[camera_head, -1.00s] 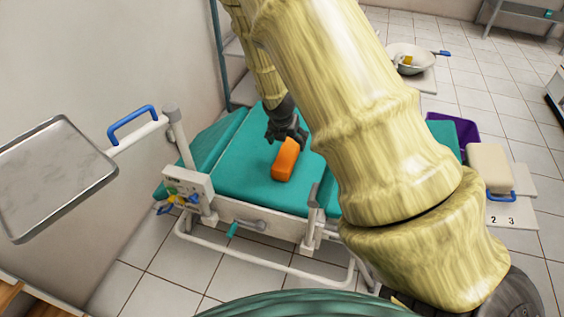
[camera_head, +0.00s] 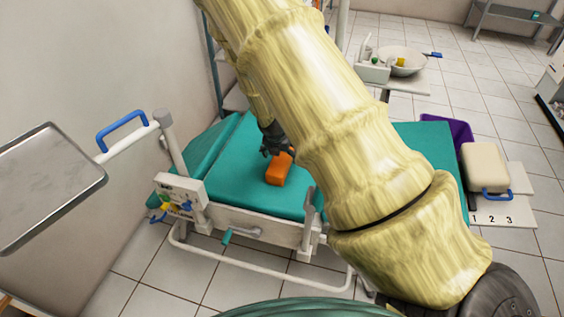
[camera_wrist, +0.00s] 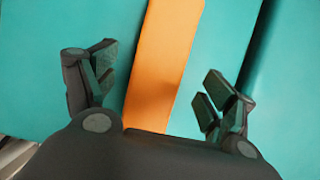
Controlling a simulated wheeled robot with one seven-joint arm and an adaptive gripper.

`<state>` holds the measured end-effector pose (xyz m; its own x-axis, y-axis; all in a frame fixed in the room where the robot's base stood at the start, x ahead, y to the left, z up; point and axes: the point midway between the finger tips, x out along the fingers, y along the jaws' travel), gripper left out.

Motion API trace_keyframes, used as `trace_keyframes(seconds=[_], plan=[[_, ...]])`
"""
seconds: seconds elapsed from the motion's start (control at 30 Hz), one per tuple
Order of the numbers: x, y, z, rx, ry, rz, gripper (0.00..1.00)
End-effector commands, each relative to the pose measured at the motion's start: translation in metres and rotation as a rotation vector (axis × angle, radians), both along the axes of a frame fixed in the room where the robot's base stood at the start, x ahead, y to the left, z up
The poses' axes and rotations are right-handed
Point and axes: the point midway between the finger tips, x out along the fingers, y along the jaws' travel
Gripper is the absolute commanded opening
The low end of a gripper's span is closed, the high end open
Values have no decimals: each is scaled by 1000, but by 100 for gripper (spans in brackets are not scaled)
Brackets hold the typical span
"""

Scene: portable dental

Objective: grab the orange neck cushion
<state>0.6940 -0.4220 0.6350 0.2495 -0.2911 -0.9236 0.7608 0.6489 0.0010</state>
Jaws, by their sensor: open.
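The orange neck cushion (camera_head: 279,170) lies on the teal padded chair (camera_head: 232,180), near its front edge. In the wrist view the cushion (camera_wrist: 160,65) runs up between my two fingers, and its near end is hidden by the gripper body. My gripper (camera_head: 275,142) is at the cushion's far end, partly hidden behind my arm. In the wrist view my gripper (camera_wrist: 163,85) is open, with one finger on each side of the cushion and teal padding showing between each finger and it.
A metal tray (camera_head: 45,190) on a white arm with a blue handle stands at left. A control box (camera_head: 180,195) is on the chair's front side. At right are a purple bin (camera_head: 460,132), a beige case (camera_head: 485,167) and a basin (camera_head: 402,62). Open floor lies around the chair.

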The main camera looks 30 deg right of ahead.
Motion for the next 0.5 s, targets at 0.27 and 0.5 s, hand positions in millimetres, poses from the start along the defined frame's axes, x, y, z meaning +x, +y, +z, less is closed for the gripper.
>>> trace_keyframes(seconds=[0.27, 0.5], plan=[[5, -5, -34, 0, 1, 0, 84], [9, -8, -43, 0, 0, 0, 84]])
